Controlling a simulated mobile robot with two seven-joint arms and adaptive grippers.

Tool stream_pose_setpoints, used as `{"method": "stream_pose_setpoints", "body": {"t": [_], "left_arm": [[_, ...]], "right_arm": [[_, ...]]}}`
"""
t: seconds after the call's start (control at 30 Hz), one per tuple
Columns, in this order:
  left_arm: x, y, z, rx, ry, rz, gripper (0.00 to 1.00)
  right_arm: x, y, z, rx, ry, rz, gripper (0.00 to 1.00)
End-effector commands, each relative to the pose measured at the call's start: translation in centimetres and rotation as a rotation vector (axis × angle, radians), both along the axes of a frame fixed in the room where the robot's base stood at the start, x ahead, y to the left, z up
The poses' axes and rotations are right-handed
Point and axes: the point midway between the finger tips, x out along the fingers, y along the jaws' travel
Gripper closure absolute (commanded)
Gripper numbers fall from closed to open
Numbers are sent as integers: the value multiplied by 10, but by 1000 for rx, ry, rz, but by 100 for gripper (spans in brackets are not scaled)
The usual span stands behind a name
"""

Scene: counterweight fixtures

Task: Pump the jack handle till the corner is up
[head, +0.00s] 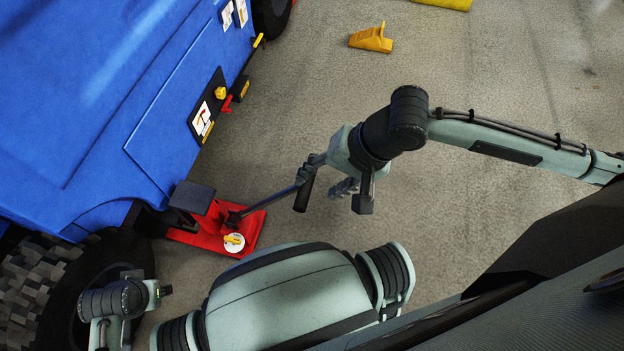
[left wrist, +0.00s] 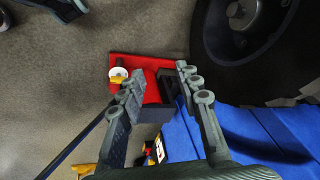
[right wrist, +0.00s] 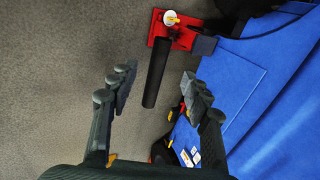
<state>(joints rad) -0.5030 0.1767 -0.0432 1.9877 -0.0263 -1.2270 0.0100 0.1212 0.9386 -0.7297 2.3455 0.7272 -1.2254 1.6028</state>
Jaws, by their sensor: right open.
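The red jack (head: 212,238) stands on the floor beside the blue vehicle body (head: 120,100), with a dark block (head: 192,197) at the body's lower edge. Its handle (head: 268,204) slants up to the right and ends in a black grip (head: 304,193). My right gripper (head: 326,176) is open at the grip. In the right wrist view, the black grip (right wrist: 156,72) lies between the spread fingers, with visible gaps. My left gripper (left wrist: 160,70) is open and empty, pointing toward the jack (left wrist: 148,88) in the left wrist view. Its fingers are not distinguishable in the head view.
A white round dial with a yellow pointer (head: 234,242) sits on the jack. A large black tyre (head: 50,290) stands at lower left. A yellow wedge (head: 371,38) lies on the far floor. Yellow and red fittings (head: 222,93) stick out from the body side. The floor at right is clear.

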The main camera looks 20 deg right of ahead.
Motion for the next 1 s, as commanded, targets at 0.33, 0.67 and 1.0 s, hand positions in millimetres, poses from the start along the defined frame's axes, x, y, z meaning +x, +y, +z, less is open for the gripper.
{"method": "stream_pose_setpoints", "body": {"t": [0.33, 0.67, 1.0], "left_arm": [[3, -1, 20, 8, -18, 0, 66], [-3, 1, 60, 30, -38, 3, 66], [12, -12, 86, 13, -140, -25, 66]], "right_arm": [[0, 2, -9, 3, 9, -8, 52], [3, 7, -21, 3, 8, -7, 52], [6, 11, -30, 2, 7, -8, 52]]}}
